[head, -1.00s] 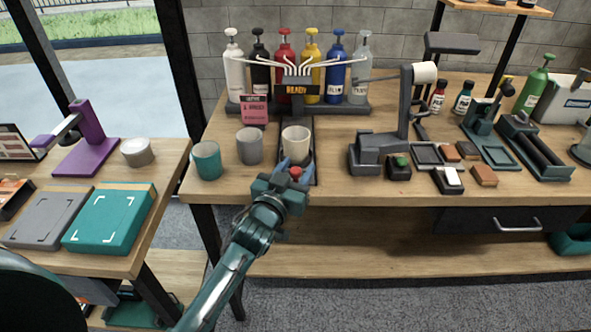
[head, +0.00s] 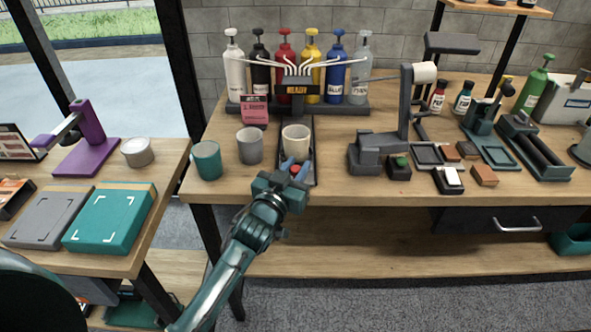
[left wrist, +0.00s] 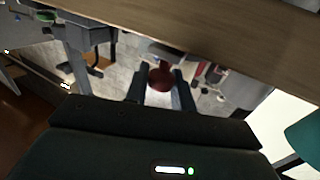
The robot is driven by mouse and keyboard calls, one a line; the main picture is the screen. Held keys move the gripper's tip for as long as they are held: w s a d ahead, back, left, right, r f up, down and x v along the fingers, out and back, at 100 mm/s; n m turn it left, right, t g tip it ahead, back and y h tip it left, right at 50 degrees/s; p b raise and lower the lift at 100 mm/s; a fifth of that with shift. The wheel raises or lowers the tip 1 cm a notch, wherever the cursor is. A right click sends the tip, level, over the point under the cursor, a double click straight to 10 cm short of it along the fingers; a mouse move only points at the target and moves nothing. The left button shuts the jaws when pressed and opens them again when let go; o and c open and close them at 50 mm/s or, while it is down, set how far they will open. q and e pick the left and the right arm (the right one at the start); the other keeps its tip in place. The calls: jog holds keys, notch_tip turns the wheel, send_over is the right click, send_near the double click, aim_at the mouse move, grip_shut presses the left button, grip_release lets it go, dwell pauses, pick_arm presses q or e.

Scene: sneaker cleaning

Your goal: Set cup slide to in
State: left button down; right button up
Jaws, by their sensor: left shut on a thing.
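The cup slide (head: 310,172) is a dark narrow track running from under the dispenser toward the table's front edge. A cream cup (head: 296,139) stands upright on it, just in front of the dispenser. My left gripper (head: 295,167) is at the front end of the slide, its fingers shut around a red knob. In the left wrist view the red knob (left wrist: 160,77) sits between the two dark fingertips (left wrist: 160,88). The fingers and gripper body partly hide the slide's front end. My right gripper is not in view.
A dispenser (head: 297,88) with several coloured pump bottles stands behind the cup. A grey cup (head: 250,146) and a teal cup (head: 207,160) stand left of the slide. A pink card (head: 255,110) is behind them. A grey device (head: 378,150) stands to the right.

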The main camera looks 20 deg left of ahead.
aim_at(299, 154)
pick_arm(q)
jog(key=w, duration=0.1)
jog(key=w+a, duration=0.1)
jog(key=w, duration=0.1)
jog(key=shift+w, duration=0.25)
jog(key=c, duration=1.2)
grip_release()
jog(key=s+a, duration=0.1)
jog(key=s, duration=1.2)
jog(key=shift+a, duration=0.25)
